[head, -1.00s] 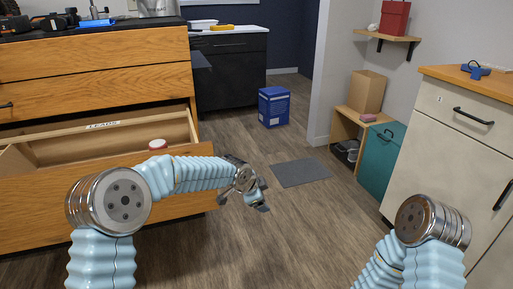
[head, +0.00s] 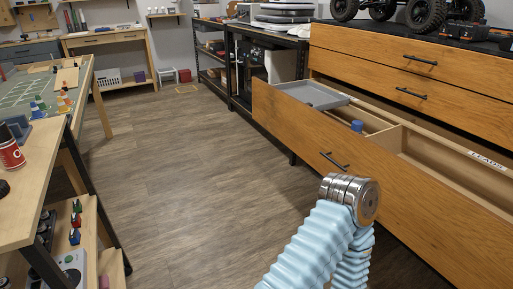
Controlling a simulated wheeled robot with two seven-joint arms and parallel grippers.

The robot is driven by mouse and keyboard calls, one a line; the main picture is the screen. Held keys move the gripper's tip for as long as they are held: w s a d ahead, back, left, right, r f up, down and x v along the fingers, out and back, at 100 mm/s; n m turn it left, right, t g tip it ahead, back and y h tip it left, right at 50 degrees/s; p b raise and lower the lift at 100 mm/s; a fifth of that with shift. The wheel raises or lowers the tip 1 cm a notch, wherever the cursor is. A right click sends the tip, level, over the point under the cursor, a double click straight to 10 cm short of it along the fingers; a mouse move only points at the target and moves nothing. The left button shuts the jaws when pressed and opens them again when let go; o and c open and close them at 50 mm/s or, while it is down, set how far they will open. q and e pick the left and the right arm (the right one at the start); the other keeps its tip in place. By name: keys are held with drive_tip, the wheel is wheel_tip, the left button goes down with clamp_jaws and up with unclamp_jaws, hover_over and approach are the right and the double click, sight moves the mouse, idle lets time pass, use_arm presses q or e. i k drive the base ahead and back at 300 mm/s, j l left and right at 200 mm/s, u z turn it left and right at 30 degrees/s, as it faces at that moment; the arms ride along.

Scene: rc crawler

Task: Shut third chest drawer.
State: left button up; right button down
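The wooden chest (head: 390,47) stands at the right, with two closed upper drawers. Its third drawer (head: 290,120) is pulled well out, and its front has a black handle (head: 334,162). Inside it are wooden dividers, a grey tray (head: 318,95), a small blue object (head: 357,125) and a label reading LEADS (head: 487,160). One of my light-blue arms rises at the bottom, its metal joint in front of part of the drawer front. I cannot tell whether they touch. Neither gripper shows.
Clear wood floor (head: 175,165) lies left of the drawer. A worktable (head: 48,150) with tools and cones runs along the left. A black shelf unit (head: 237,85) stands beyond the chest. RC crawlers (head: 425,15) sit on the chest. A bench (head: 110,38) is at the back.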

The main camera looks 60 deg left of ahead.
sight(447, 196)
drive_tip(key=i+j+u, duration=0.1)
drive_tip(key=u, duration=0.4)
drive_tip(key=i+j+u, duration=0.15)
drive_tip(key=u, duration=0.3)
drive_tip(key=i+u, duration=0.2)
drive_tip(key=u, duration=0.3)
drive_tip(key=j, duration=0.1)
